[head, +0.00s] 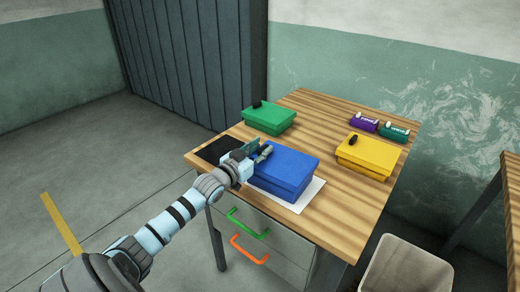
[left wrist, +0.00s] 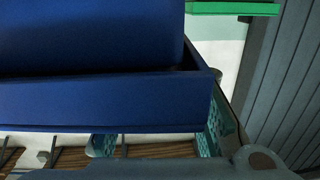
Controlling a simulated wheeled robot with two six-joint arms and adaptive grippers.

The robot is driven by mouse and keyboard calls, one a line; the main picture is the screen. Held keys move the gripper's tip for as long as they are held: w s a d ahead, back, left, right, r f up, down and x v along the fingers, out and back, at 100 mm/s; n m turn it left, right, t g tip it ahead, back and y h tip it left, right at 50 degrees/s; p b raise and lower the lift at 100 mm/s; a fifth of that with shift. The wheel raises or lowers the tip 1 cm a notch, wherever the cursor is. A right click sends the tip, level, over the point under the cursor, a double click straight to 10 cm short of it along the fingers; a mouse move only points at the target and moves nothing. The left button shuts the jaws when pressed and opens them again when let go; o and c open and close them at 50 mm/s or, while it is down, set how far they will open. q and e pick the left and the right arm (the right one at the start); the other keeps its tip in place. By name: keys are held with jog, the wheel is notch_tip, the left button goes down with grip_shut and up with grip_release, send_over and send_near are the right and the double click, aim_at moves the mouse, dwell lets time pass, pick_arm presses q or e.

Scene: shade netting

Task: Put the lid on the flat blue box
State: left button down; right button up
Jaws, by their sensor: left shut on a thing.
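The flat blue box (head: 279,190) stands on a white sheet near the table's front edge. Its blue lid (head: 288,163) is over it, with a seam between them on the near side. My left gripper (head: 264,153) is shut at the lid's far left corner and hides what it grips there. In the left wrist view, large blue surfaces (left wrist: 100,100) fill the upper left, with a dark gap between them. Teal finger parts (left wrist: 213,135) show below. I cannot tell whether the lid is fully seated. My right gripper is out of view.
A green box (head: 269,119) and a yellow box (head: 369,157) with black knobs stand on the table (head: 325,115). Purple (head: 363,122) and teal (head: 394,133) items lie at the back right. A dark pad (head: 217,150) is at the left, a bin (head: 405,268) at lower right.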

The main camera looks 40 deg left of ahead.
pick_arm(q)
jog(key=shift+f+b, duration=0.75)
jog(key=shift+f, duration=0.15)
jog(key=c, duration=1.1)
grip_release()
notch_tip(320, 180, up, 10)
